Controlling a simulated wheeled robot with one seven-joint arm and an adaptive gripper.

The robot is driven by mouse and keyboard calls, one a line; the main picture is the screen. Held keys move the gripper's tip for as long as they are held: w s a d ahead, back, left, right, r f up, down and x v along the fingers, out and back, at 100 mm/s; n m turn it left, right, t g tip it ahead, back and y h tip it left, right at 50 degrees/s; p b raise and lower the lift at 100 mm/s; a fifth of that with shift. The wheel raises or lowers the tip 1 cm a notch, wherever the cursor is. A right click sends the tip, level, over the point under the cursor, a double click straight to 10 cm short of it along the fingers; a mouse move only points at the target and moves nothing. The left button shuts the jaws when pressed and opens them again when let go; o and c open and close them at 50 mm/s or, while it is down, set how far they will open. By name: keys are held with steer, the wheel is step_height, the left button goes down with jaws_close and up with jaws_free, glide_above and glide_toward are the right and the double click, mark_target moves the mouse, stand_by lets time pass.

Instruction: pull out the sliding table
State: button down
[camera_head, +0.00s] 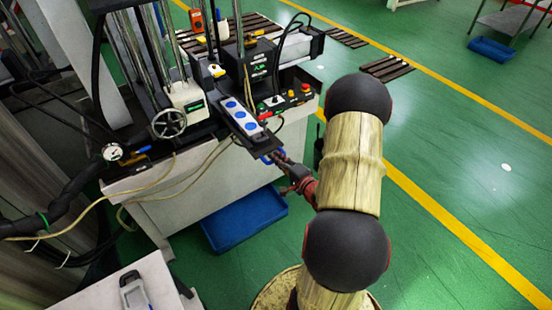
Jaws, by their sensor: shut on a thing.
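The sliding table (262,142) is a narrow dark plate that sticks out from the machine towards my arm. A white block with several blue round spots (240,115) lies on it. A small blue part shows at its near end. My gripper (277,159) is dark with a red wrist and reaches this near end from the lower right. Its fingers are shut on the end of the sliding table, at or beside the blue part. The fingers are small here, and the exact contact is hard to see.
The machine's white base cabinet (185,190) stands behind and left of the gripper. Buttons (291,94) sit right of the sliding table. A blue bin (243,218) lies on the floor below. A white table (105,292) is at the lower left. Green floor (450,210) at right is open.

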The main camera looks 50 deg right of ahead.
steer(key=shift+a+f, duration=0.1)
steer(key=c, duration=1.9)
jaws_free()
steer(key=v, duration=1.2)
